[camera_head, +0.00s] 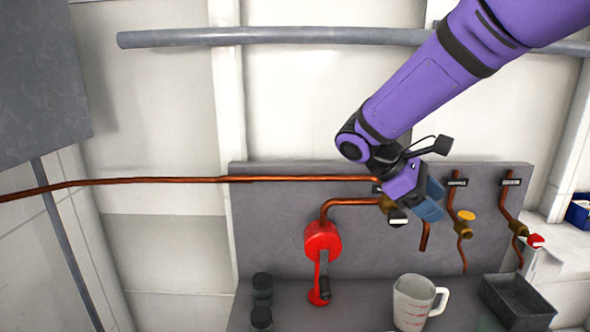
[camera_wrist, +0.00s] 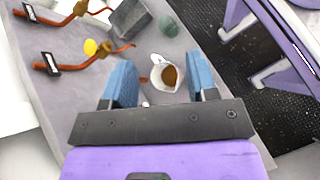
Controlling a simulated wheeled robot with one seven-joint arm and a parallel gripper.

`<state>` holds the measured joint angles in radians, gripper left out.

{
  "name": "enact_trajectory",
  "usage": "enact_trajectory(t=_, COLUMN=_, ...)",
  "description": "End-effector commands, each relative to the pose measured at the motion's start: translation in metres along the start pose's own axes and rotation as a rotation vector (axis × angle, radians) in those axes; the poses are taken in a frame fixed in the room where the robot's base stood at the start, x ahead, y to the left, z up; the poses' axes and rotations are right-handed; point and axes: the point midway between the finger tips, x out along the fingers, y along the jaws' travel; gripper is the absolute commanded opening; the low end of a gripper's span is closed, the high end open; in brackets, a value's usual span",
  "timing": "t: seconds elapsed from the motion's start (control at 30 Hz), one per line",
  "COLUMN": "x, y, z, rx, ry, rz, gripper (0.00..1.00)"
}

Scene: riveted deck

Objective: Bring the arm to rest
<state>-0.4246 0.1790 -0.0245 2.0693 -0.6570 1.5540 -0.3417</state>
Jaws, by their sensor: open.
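My gripper (camera_head: 432,200) hangs at the end of my purple arm in front of the grey back panel (camera_head: 275,215). Its blue fingers are apart in the wrist view (camera_wrist: 160,66), with nothing held between them. It is above the bench, close to the copper pipes and valves. A white jug (camera_head: 412,305) with red marks stands upright on the bench below. In the wrist view the jug (camera_wrist: 157,83) appears between the fingers, farther off, with brown contents. My wrist partly hides the valve with the white handle (camera_head: 398,217).
Valves with a yellow knob (camera_head: 466,216) and a red handle (camera_head: 535,240) are to the right. A dark tray (camera_head: 517,302) sits right of the jug. Dark jars (camera_head: 262,285) stand left.

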Motion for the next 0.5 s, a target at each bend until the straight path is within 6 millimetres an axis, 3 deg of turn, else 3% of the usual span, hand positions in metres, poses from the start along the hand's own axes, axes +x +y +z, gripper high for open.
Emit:
enact_trajectory(t=0.03, x=0.004, y=-0.004, z=0.014, rx=0.042, ry=0.049, rz=-0.025, gripper=0.53)
enact_trajectory(t=0.2, x=0.017, y=-0.021, z=0.050, rx=0.186, ry=0.213, rz=-0.109, gripper=0.53)
enact_trajectory(t=0.5, x=0.033, y=-0.059, z=0.099, rx=0.463, ry=0.495, rz=-0.244, gripper=0.53)
